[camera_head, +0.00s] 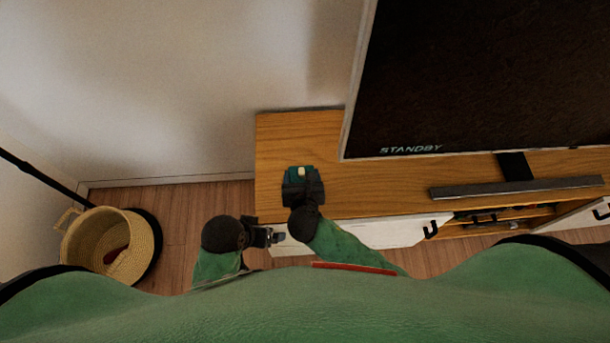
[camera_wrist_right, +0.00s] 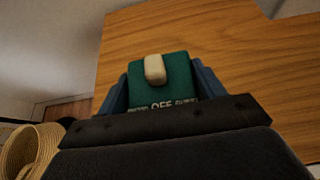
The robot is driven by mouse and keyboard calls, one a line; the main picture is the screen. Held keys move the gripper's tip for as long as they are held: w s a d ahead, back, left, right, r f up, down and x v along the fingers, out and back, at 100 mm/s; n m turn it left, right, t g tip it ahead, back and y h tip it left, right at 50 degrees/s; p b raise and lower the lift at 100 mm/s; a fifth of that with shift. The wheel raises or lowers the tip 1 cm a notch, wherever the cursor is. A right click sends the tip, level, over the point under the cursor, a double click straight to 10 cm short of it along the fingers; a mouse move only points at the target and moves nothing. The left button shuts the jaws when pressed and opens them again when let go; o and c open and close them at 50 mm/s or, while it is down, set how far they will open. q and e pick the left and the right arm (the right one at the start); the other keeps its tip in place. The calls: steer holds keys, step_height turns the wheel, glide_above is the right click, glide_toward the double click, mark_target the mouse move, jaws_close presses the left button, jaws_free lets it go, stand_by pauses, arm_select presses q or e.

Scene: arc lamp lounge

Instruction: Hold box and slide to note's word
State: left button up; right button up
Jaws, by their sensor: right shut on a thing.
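A small teal box (camera_head: 293,172) stands on the left end of the wooden cabinet top. It has a cream slider knob (camera_wrist_right: 155,69) on its face, and the wrist view shows the word OFF in pale letters below the knob, with smaller words at either side too blurred to read. My right gripper (camera_head: 301,180) is shut on the box, one blue finger along each side. Its dark body hides the near part of the box. My left gripper (camera_head: 275,237) is in front of the cabinet's edge, left of my right wrist and apart from the box; its jaw opening is unclear. I see no note.
A large dark screen (camera_head: 480,70) reading STANDBY stands on the cabinet (camera_head: 380,198) at the right. A grey bar (camera_head: 520,187) lies before it. A woven basket (camera_head: 110,245) stands on the floor at left. The cabinet top left of the box is clear.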

steer(key=shift+w+a+f, duration=0.3)
steer(key=shift+a+f, duration=0.2)
steer(key=shift+f, duration=0.05)
steer(key=shift+w+a+f, duration=0.3)
steer(key=shift+a+f, duration=0.2)
steer(key=shift+f, duration=0.3)
stand_by(0.5)
stand_by(0.4)
